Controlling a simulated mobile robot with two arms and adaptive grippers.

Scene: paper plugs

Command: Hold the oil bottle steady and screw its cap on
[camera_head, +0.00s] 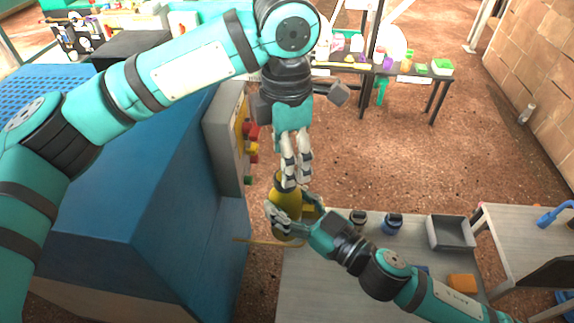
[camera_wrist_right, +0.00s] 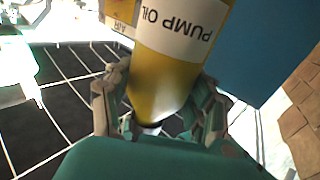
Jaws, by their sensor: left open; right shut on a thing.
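The yellow oil bottle (camera_head: 284,188) is near the left edge of the grey table in the head view. In the right wrist view the bottle (camera_wrist_right: 168,72) has a white "PUMP OIL" label and tapers to a small dark end. My right gripper (camera_head: 290,214) is shut around the bottle, with fingers on both sides of it in the wrist view (camera_wrist_right: 160,112). My left gripper (camera_head: 295,180) points down, open, right above the bottle's top. Its fingers partly hide that top. I cannot tell whether the dark end (camera_wrist_right: 148,129) is the cap or the bare neck.
The grey table (camera_head: 315,285) holds two dark jars (camera_head: 358,217) (camera_head: 392,222), a grey tray (camera_head: 450,233) and an orange block (camera_head: 461,282). A blue cabinet (camera_head: 180,190) with a knobbed panel (camera_head: 228,140) stands close on the left. A thin stick (camera_head: 268,242) lies near the bottle.

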